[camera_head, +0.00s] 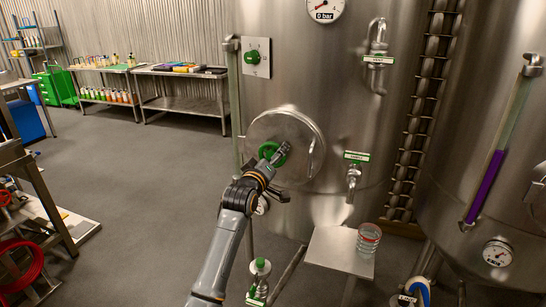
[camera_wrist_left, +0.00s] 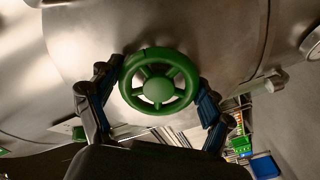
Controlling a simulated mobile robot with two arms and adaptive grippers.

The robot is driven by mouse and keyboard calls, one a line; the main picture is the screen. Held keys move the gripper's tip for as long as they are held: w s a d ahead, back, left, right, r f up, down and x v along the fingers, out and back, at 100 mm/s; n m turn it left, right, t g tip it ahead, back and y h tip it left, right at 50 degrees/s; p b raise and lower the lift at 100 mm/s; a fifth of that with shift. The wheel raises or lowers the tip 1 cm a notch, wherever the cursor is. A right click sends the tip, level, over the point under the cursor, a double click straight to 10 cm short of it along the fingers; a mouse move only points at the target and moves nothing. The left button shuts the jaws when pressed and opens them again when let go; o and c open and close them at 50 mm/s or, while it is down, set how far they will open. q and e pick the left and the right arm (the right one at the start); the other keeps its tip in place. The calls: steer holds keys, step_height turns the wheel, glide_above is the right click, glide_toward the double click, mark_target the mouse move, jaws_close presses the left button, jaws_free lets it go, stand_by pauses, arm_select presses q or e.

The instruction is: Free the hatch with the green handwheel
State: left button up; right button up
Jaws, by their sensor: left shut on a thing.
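The round steel hatch (camera_head: 300,128) sits on the front of the large tank and lies flat against it. The green handwheel (camera_head: 270,150) is at the hatch's centre; in the left wrist view the green handwheel (camera_wrist_left: 159,81) fills the middle, with its spokes and hub facing me. My left gripper (camera_head: 281,156) is at the handwheel, and in the wrist view its two fingers (camera_wrist_left: 160,92) are on opposite sides of the rim, shut on it. The arm covers part of the hatch's lower edge. My right gripper is in neither view.
A small steel shelf (camera_head: 340,250) with a clear jar (camera_head: 368,238) stands right of my arm. A sampling tap (camera_head: 353,178) juts from the tank above it. A green-topped valve (camera_head: 260,265) is low beside the arm. The floor at left is open.

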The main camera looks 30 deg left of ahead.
arm_select(q)
steer(key=o, duration=1.1)
steer(key=v, duration=1.2)
